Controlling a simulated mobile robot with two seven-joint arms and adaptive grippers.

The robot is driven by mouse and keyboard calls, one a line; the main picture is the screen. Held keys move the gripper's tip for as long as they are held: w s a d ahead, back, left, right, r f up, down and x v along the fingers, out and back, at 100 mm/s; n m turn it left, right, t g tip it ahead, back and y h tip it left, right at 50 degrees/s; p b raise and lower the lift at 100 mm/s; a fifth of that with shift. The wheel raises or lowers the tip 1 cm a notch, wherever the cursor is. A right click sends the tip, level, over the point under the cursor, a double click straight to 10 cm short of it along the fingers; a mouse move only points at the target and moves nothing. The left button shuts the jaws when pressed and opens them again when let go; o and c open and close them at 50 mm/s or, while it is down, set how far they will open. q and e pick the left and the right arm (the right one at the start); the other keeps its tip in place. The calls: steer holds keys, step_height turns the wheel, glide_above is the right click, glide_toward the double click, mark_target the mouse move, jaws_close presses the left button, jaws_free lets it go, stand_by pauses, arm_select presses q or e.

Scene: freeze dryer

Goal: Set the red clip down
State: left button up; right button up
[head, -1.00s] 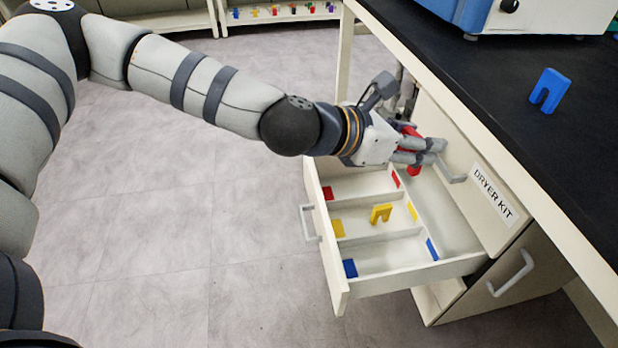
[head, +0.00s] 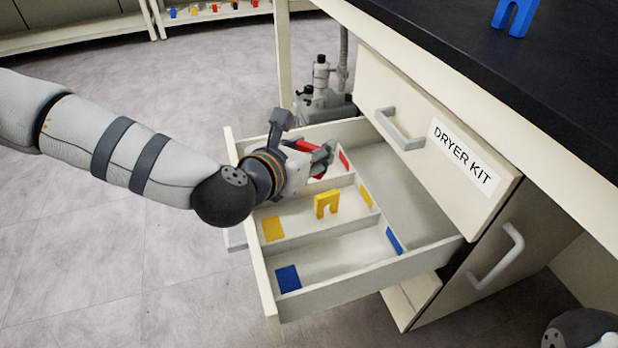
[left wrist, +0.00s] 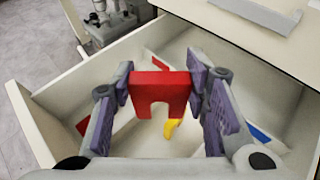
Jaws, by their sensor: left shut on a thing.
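The red clip (left wrist: 160,92) is a U-shaped piece held between the two fingers of my left gripper (left wrist: 160,100) in the left wrist view. In the head view the left gripper (head: 318,158) is over the far compartment of the open drawer (head: 370,278), the one with a red mark (head: 344,160). Only part of the red clip (head: 303,146) shows there, behind the fingers. Whether it touches the compartment floor cannot be told. A yellow clip (head: 327,204) stands in the middle compartment, between yellow marks. The near compartment, with blue marks (head: 288,278), is empty.
A blue clip (head: 515,15) stands on the black bench top (head: 470,60). A grey pump-like device (head: 322,100) stands behind the drawer. Low dividers (head: 305,238) separate the compartments.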

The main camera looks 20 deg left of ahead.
arm_select(q)
steer(key=w+f+b, duration=0.2)
steer(key=w+f, duration=0.1)
steer(key=w, duration=0.1)
steer(key=w+a+f+b, duration=0.1)
steer(key=w+f+b, duration=0.1)
steer(key=w+f, duration=0.2)
steer(key=w+f+b, duration=0.2)
steer(key=w+f, duration=0.1)
steer(key=w, duration=0.2)
steer(key=shift+w+a+f, duration=0.15)
steer(key=shift+w, duration=0.25)
steer(key=f, duration=0.1)
steer(key=f+b, duration=0.1)
steer(key=f, duration=0.1)
steer(key=shift+w+f+b, duration=0.25)
steer(key=shift+f+b, duration=0.05)
steer(key=shift+b, duration=0.05)
steer(key=shift+r, duration=0.2)
steer(key=shift+f, duration=0.15)
steer(key=o, duration=0.3)
steer(key=shift+f, duration=0.1)
steer(key=o, duration=0.4)
steer(key=shift+o, duration=0.2)
arm_select(e)
step_height(320, 180, down, 6)
steer(key=s+g, duration=0.1)
steer(key=s, duration=0.2)
steer(key=shift+g, duration=0.3)
